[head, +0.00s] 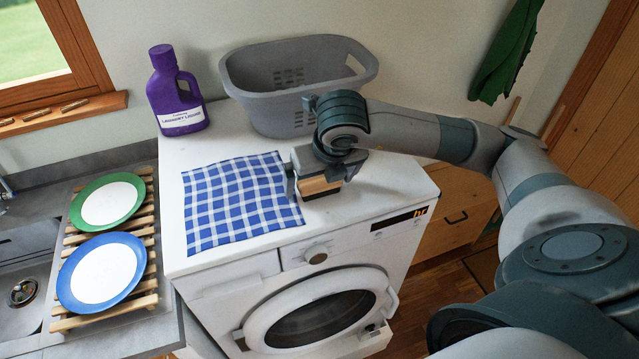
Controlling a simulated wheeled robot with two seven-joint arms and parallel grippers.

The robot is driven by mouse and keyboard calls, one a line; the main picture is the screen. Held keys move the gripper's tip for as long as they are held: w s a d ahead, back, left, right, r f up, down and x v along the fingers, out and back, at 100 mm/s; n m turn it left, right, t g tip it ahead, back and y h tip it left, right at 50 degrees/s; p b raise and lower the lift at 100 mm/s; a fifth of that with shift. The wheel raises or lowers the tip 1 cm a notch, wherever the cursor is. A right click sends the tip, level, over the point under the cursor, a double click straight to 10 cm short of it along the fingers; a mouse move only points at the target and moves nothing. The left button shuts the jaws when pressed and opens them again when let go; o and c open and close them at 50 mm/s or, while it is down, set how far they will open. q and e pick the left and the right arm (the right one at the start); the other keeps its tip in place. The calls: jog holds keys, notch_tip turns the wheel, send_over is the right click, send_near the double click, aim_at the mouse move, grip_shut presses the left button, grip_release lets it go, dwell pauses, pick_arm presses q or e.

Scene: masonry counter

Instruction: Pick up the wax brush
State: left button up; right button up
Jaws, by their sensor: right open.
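The wax brush (318,188) appears as a small block with a light wooden side and darker parts. It sits on the white top of the washing machine, just right of the checked cloth. My right gripper (316,182) is down over the brush from above, its jaws open. My left gripper is not in view.
A blue-and-white checked cloth (235,203) lies left of the brush. Behind stand a purple laundry bottle (172,100) and a grey basket (260,108), close to my right arm. Green (92,190) and blue (84,262) rimmed plates lie on a wooden rack at left.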

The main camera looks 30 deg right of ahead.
aim_at(319, 179)
jog(key=c, duration=1.1)
jog(key=shift+c, duration=0.2)
jog(key=shift+r, duration=0.15)
jog(key=shift+w+r+b, duration=0.1)
jog(key=shift+r+b, duration=0.55)
jog(key=shift+r, duration=0.15)
notch_tip(319, 179, up, 2)
jog(key=shift+r+b, duration=0.1)
jog(key=shift+b, duration=0.45)
jog(key=d+r+b, duration=0.5)
jog(key=d+r, duration=0.2)
jog(key=d, duration=0.4)
jog(key=shift+d, duration=0.35)
